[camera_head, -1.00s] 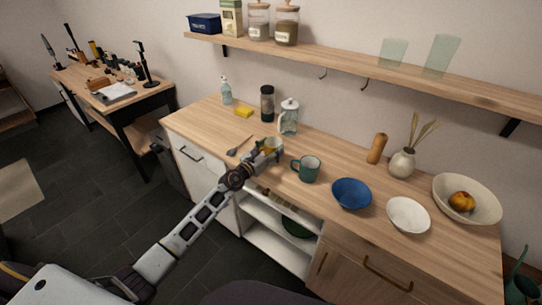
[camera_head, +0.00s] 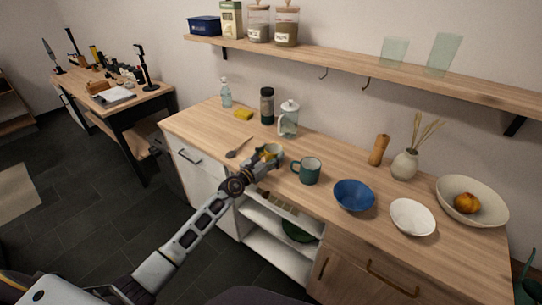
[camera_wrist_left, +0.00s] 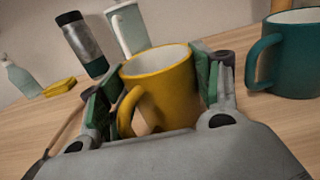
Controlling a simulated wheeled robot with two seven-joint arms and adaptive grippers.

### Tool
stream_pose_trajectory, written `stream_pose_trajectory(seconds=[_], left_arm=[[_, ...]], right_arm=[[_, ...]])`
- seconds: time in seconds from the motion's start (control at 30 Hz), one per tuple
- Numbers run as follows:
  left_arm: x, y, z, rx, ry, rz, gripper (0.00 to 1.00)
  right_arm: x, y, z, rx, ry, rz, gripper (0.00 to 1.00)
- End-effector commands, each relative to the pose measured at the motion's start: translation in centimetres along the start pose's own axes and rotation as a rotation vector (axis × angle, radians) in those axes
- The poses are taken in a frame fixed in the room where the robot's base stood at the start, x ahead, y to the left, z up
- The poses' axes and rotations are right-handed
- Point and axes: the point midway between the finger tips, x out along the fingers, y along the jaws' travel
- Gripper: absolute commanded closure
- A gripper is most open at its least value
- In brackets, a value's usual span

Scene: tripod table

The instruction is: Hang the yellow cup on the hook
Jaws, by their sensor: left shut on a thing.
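The yellow cup (camera_wrist_left: 170,92) stands upright between the two fingers of my left gripper (camera_wrist_left: 155,95) in the left wrist view, its handle turned toward my wrist. In the head view my left gripper (camera_head: 262,162) is shut on the yellow cup (camera_head: 272,150), which is partly hidden by the fingers. The cup is at the front part of the counter; whether it touches the counter I cannot tell. Two small dark hooks, a left one (camera_head: 323,74) and a right one (camera_head: 366,84), hang empty under the wall shelf. My right gripper is not in view.
A teal mug (camera_head: 307,170) stands just right of my left gripper. A blue bowl (camera_head: 353,195) and a white bowl (camera_head: 412,217) lie farther right. The wooden shelf (camera_head: 350,66) runs above the counter (camera_head: 215,125).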

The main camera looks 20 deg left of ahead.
Motion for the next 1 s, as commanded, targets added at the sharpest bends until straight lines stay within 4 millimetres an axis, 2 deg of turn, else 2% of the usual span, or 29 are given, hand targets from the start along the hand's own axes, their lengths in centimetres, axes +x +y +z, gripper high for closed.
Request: stream_pose_trajectory(seconds=[0.1, 0.13, 0.3, 0.47, 0.73, 1.0], left_arm=[[0.0, 0.0, -0.1, 0.0, -0.002, 0.0, 0.67], [0.0, 0.0, -0.2, 0.0, 0.0, 0.0, 0.35], [0.0, 0.0, -0.1, 0.0, 0.0, 0.0, 0.15], [0.0, 0.0, -0.1, 0.0, 0.0, 0.0, 0.15], [0.0, 0.0, 0.0, 0.0, 0.0, 0.0, 0.15], [-0.9, 0.1, 0.1, 0.001, 0.001, 0.001, 0.15]], right_arm=[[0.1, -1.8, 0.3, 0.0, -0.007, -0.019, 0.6], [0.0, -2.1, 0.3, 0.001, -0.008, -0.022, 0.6], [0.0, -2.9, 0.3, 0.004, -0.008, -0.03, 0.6], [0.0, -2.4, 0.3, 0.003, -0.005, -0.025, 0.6], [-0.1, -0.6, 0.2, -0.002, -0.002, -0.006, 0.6], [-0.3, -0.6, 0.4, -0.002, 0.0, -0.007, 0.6]])
